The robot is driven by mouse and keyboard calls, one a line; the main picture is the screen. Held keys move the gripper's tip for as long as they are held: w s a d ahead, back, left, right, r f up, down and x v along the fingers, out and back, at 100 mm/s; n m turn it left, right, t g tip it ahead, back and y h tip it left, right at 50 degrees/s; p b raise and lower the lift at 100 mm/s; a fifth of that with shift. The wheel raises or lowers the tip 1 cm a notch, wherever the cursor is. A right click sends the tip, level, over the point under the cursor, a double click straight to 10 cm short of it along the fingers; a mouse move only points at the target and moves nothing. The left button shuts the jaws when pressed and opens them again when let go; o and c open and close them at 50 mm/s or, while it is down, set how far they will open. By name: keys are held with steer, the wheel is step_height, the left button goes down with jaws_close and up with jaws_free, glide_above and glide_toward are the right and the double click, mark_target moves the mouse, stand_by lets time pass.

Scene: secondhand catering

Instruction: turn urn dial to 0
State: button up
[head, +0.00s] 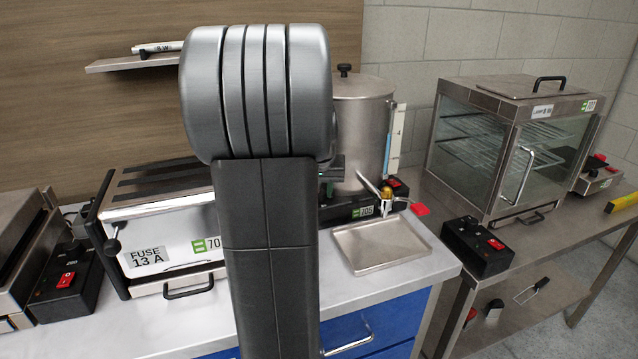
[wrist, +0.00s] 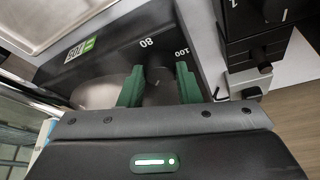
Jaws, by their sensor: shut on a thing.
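The urn (head: 360,115) is a steel cylinder with a knobbed lid, a sight gauge and a brass tap, on a black base with a green label (head: 363,211). My arm hides the left part of that base in the head view. In the wrist view the urn's black panel (wrist: 110,62) carries the marks 80 and 100. My gripper (wrist: 160,86) has its two green fingers at this panel, shut on the dark dial (wrist: 157,90) between them. The dial's pointer and the 0 mark cannot be made out. In the head view my arm covers most of the gripper.
A drip tray (head: 382,246) lies in front of the urn. A toaster-like appliance (head: 165,240) stands close on the left. A glass display cabinet (head: 510,150) and a black control box (head: 478,246) stand on the right table. A shelf (head: 135,62) is on the wall.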

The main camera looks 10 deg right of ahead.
steer(key=shift+d+n+y+p, duration=0.1)
steer(key=shift+n+y+p, duration=0.45)
steer(key=shift+n, duration=0.75)
steer(key=o, duration=1)
steer(key=shift+c, duration=0.2)
steer(key=shift+r, duration=0.1)
steer(key=v, duration=1.3)
steer(key=shift+r+p, duration=0.3)
